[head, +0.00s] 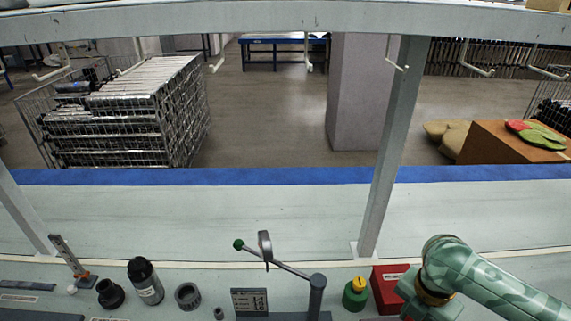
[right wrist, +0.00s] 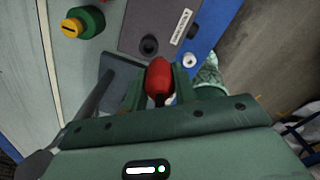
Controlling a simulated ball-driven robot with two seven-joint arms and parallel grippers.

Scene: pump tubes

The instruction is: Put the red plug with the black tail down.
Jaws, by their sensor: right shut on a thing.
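In the right wrist view, a red plug (right wrist: 160,78) sits between the green fingers of my right gripper (right wrist: 160,90), which is shut on it. The plug's rounded red body shows. In the head view my green right arm comes in from the right, and my right gripper (head: 428,303) is at the bottom edge beside a red box. The plug cannot be made out there. A dark grey plate with a black round hole (right wrist: 149,45) lies beyond the plug in the wrist view. My left gripper is not in view.
A green container with a yellow knob (head: 355,293) stands left of the red box (head: 388,290).

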